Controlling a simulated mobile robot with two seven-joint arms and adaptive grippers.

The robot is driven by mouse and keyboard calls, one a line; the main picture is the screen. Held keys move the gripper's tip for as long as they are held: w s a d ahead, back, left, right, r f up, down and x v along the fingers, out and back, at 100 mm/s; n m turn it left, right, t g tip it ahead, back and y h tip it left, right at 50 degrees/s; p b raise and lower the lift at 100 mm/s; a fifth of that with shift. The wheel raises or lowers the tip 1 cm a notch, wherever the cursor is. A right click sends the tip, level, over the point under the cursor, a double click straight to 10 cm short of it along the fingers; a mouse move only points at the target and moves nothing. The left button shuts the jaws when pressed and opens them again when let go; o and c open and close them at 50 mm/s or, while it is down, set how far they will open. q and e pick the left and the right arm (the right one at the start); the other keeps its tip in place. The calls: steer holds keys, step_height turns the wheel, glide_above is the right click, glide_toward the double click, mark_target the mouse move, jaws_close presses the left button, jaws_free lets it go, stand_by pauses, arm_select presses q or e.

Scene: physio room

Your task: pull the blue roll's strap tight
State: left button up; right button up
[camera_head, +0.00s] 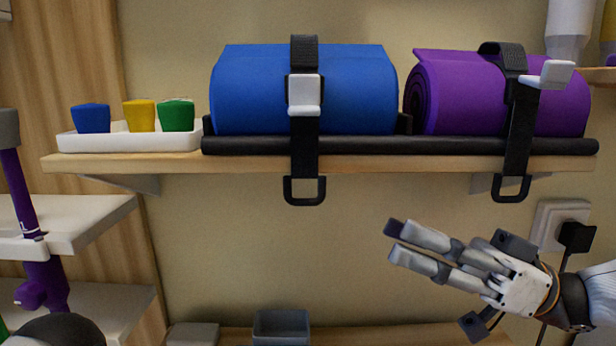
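The blue roll (250,90) lies on a black base on the wooden shelf. Its black strap (304,150) runs over the roll and down the front. A light grey buckle lever (304,92) sits on the strap at the roll's front. The strap ends in a black pull loop (304,191) hanging below the shelf edge. My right gripper (394,242) is below the shelf, right of and lower than the loop. Its fingertips are a little apart, with nothing visible between them, and do not touch the strap. My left gripper is not seen.
A purple roll (490,92) on the right has its own strap, its lever (547,75) sticking out, and a hanging loop (511,189). A white tray (130,142) holds blue, yellow and green items. A socket with a black plug (577,237) is near my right wrist.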

mark_target(309, 201)
steer(key=x, duration=0.4)
steer(key=s+x, duration=0.1)
steer(key=x, duration=0.3)
steer(key=p+x, duration=0.1)
steer(key=x, duration=0.3)
steer(key=shift+s+r, duration=0.25)
steer(key=shift+s, duration=0.05)
